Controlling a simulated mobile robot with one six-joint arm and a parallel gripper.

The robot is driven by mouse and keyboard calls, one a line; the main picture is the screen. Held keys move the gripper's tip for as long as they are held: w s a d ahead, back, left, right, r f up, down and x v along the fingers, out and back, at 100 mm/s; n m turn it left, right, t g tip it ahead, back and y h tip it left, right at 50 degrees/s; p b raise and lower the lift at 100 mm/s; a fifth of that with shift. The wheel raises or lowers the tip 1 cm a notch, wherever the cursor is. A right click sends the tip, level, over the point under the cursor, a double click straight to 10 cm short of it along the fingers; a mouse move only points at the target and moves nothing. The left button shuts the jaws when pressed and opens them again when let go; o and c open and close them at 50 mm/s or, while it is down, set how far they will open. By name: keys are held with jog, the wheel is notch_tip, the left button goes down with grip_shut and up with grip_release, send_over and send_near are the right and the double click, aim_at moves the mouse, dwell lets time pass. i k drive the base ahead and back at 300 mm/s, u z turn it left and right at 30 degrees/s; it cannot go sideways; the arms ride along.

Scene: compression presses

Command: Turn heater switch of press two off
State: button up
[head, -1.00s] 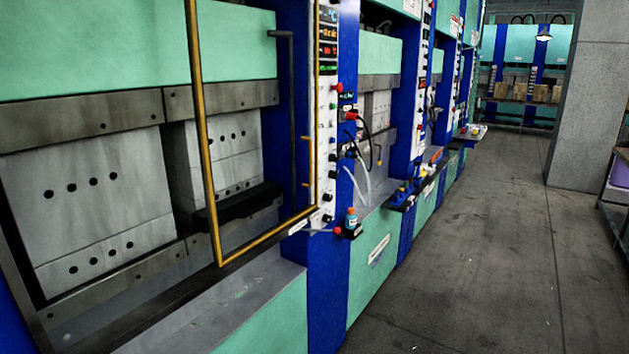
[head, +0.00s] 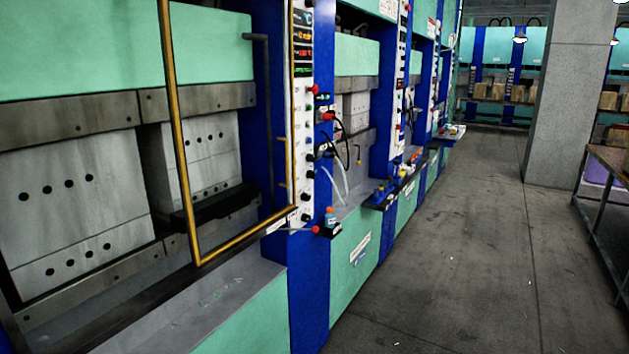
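A row of green and blue presses runs along the left in the head view. The nearest press (head: 95,60) has a yellow guard frame (head: 178,130) and a white control panel (head: 302,130) with lit displays, a red button and several dark knobs. A further press with its own white panel (head: 401,60) stands behind it. Which press is number two and which knob is a heater switch cannot be read. My gripper is not in view.
A small shelf with a blue bottle (head: 330,217) juts out below the near panel. Another shelf (head: 385,198) holds small items. A concrete pillar (head: 565,100) and a table (head: 608,160) stand at the right.

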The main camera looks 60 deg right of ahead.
aim_at(312, 174)
jog(key=u, duration=0.1)
jog(key=k, duration=1.3)
jog(key=z, duration=0.6)
jog(key=i, duration=1.15)
jog(key=u, duration=0.1)
